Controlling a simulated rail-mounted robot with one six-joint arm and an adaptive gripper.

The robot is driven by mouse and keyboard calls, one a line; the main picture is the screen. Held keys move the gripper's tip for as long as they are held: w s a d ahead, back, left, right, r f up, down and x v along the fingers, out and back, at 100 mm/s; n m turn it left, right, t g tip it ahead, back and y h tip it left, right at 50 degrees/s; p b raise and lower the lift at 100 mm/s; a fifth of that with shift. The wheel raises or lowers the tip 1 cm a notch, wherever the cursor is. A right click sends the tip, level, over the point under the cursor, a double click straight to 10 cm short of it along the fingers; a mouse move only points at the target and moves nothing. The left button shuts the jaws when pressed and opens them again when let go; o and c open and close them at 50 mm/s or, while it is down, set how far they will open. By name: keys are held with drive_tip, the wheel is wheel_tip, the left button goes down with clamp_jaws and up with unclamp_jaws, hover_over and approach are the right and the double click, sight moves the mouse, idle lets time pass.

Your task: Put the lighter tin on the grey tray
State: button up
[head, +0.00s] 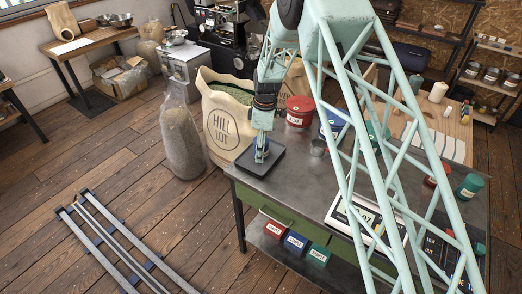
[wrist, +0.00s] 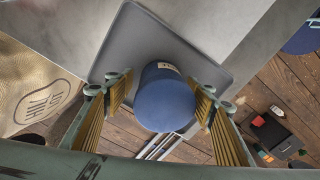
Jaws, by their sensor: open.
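A blue tin (wrist: 165,98) with a pale label stands on the grey tray (wrist: 128,45) in the wrist view. The tin (head: 261,154) and tray (head: 274,167) also show in the head view, at the table's left corner. My gripper (wrist: 163,98) is open, with one finger on each side of the tin; narrow gaps seem to show beside it. In the head view my gripper (head: 261,146) is low over the tray and partly hides the tin. Another blue tin (head: 332,124) stands further right, partly behind my arm. Weights cannot be told by sight.
A red tin (head: 299,111), a metal cup (head: 318,148) and a scale (head: 356,215) stand on the metal table (head: 297,178). A green tin (head: 470,187) is at its right end. A sack (head: 225,118) stands close to the tray's left. My arm's lattice blocks part of the table.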

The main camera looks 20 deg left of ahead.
drive_tip(key=shift+r, duration=0.15)
drive_tip(key=r, duration=1)
drive_tip(key=shift+w+d+r, duration=0.1)
drive_tip(key=shift+d+r, duration=0.2)
drive_tip(key=shift+r, duration=0.7)
drive_tip(key=shift+d, duration=0.1)
